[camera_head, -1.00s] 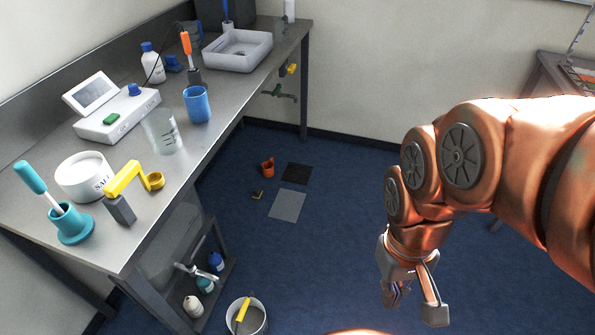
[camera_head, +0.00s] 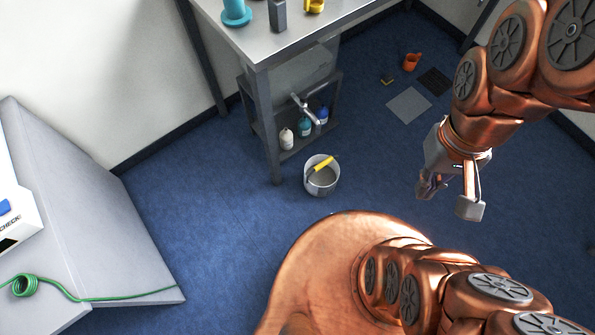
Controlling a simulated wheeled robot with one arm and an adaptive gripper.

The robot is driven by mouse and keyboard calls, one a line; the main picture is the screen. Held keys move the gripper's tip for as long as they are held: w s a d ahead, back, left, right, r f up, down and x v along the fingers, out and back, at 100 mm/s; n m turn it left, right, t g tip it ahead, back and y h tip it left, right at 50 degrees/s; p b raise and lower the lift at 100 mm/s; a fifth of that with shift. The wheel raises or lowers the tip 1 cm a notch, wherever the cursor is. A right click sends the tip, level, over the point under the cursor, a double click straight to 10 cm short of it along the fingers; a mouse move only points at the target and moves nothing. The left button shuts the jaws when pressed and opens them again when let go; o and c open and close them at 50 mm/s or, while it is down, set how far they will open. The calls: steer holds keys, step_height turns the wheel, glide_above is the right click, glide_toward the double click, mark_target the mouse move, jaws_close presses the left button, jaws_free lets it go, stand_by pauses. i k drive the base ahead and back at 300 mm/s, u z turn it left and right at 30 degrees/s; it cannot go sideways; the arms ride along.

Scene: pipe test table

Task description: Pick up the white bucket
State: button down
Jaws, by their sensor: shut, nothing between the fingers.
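The white bucket (camera_head: 313,187) stands upright on the blue floor, just right of the front leg of the workbench. A yellow-handled tool (camera_head: 322,164) leans inside it and lies across its rim. The bucket's inside looks greyish; the rest of its contents cannot be made out. My gripper (camera_head: 449,198) hangs in the air to the right of the bucket, well apart from it.
The workbench (camera_head: 300,45) has a lower shelf holding several bottles (camera_head: 304,126). An orange cup (camera_head: 411,62) and a grey square (camera_head: 408,105) lie on the floor behind. A grey table (camera_head: 95,215) with a green cable stands at left. Floor around the bucket's front is clear.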

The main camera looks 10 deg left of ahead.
mark_target(322, 172)
steer(key=u, duration=0.45)
steer(key=k, duration=0.5)
steer(key=u, duration=1.9)
steer(key=i, duration=1)
steer(key=z, duration=1.9)
